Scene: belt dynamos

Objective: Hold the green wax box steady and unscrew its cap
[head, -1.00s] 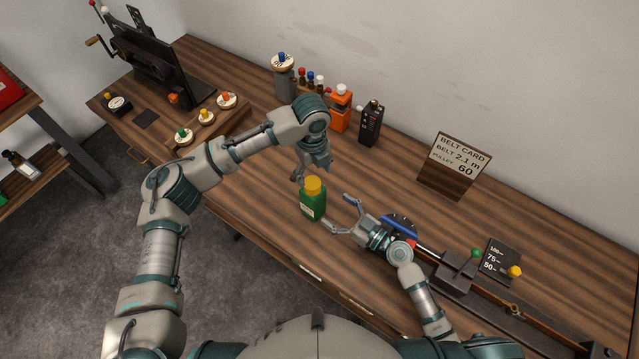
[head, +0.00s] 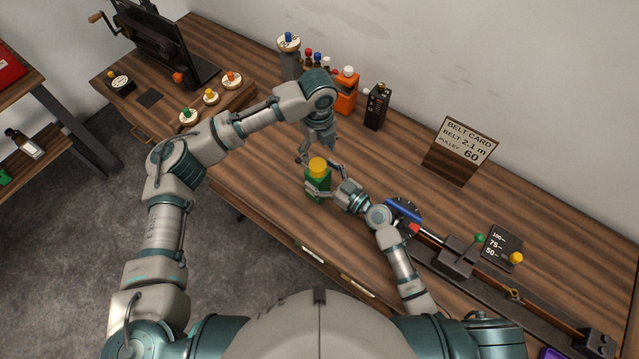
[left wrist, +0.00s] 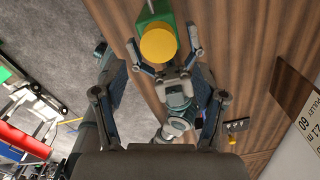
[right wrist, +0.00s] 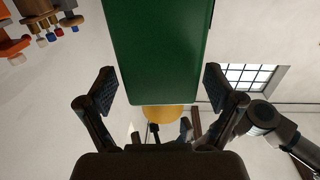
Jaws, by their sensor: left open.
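The green wax box (head: 317,191) stands upright on the wooden bench with its yellow cap (head: 318,165) on top. In the left wrist view the round cap (left wrist: 158,44) hides part of the box (left wrist: 153,12). My right gripper (head: 322,181) is at the box with one finger on each side, below the cap. In the right wrist view the box (right wrist: 162,50) sits between its open fingers; firm contact is not clear. My left gripper (head: 320,154) is open and empty, pointing down just behind and above the cap.
An orange bottle (head: 346,92) and a black box (head: 377,107) stand at the back. A belt card (head: 459,150) stands to the right. A long slide rig (head: 465,258) lies front right, beside a blue-marked dial (head: 404,214). A rack of knobs (head: 211,98) is at the left.

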